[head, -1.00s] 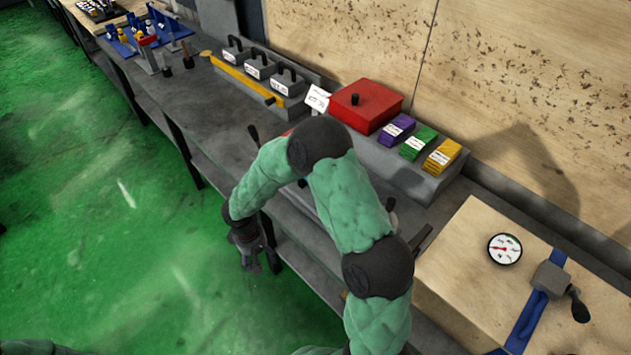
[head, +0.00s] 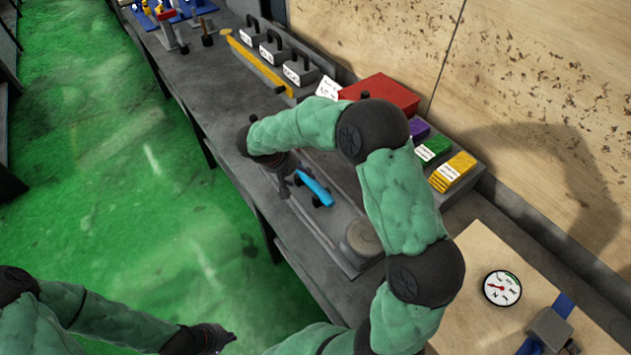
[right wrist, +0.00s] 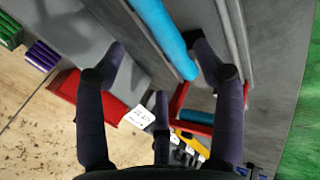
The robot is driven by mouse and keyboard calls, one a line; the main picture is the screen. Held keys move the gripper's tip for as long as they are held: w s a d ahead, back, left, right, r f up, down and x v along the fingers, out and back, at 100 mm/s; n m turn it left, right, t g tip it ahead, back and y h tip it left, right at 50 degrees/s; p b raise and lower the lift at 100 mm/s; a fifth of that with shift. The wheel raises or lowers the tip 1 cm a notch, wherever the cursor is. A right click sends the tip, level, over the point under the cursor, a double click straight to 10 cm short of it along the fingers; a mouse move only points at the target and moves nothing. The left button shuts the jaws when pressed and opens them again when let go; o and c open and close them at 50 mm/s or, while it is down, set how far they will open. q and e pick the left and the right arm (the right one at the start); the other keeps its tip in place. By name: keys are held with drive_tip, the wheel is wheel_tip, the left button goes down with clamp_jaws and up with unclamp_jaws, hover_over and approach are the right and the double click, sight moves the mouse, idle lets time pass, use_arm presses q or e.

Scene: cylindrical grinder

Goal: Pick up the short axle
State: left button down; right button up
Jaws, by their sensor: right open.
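A light-blue cylinder (head: 316,188), which looks like the axle, lies along a grey fixture on the bench in the head view. It also shows in the right wrist view (right wrist: 165,38), running down from the top edge close to the right finger. My right gripper (head: 287,184) is just left of the cylinder in the head view, its fingers partly hidden. In the right wrist view my right gripper (right wrist: 160,48) is open, with nothing held. A second blue piece (right wrist: 196,116) shows beyond, by a red holder. My left gripper (head: 226,339) is low over the green floor, away from the bench.
A red box (head: 385,94) and purple, green and yellow blocks (head: 453,171) stand at the back of the bench. A round grey part (head: 362,237) is at the fixture's near end. A dial gauge (head: 502,288) lies on a wooden board at right.

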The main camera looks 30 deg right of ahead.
sight(311, 181)
drive_tip(key=b+x, duration=0.1)
drive_tip(key=x, duration=0.8)
drive_tip(key=shift+w+d+b, duration=0.15)
drive_tip(key=shift+w+b, duration=0.05)
drive_tip(key=shift+b, duration=0.1)
drive_tip(key=shift+r, duration=0.1)
clamp_jaws()
